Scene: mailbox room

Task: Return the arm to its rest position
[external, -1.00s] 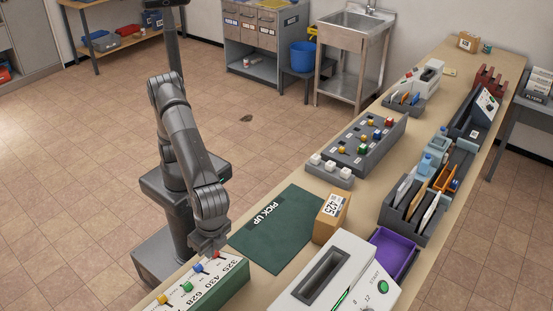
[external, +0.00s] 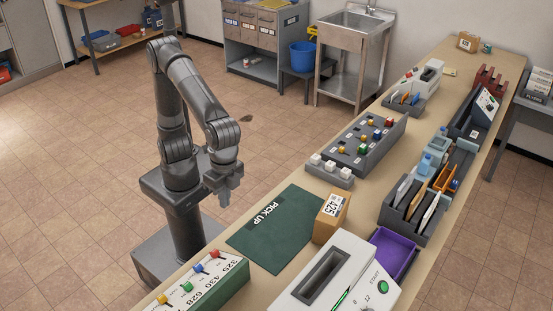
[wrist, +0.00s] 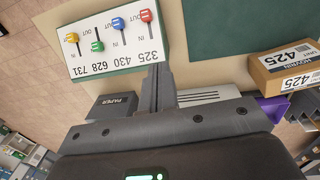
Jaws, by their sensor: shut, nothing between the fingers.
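My gripper (external: 224,192) hangs from my folded arm in the external view, just off the left edge of the bench and left of the green PICK UP mat (external: 262,250). It is shut and empty. In the wrist view the shut fingers (wrist: 158,85) point at the slider panel and touch nothing. The panel (external: 215,289) has numbered rows and several coloured knobs; it also shows in the wrist view (wrist: 112,62), with yellow, green, blue and red knobs set at differing positions.
A cardboard box marked 425 (external: 330,217) stands at the mat's right edge. A white machine (external: 300,302) with a slot and a purple tray (external: 400,252) are nearby on the bench. A knob board (external: 345,150) stands farther back. The floor left of my base is clear.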

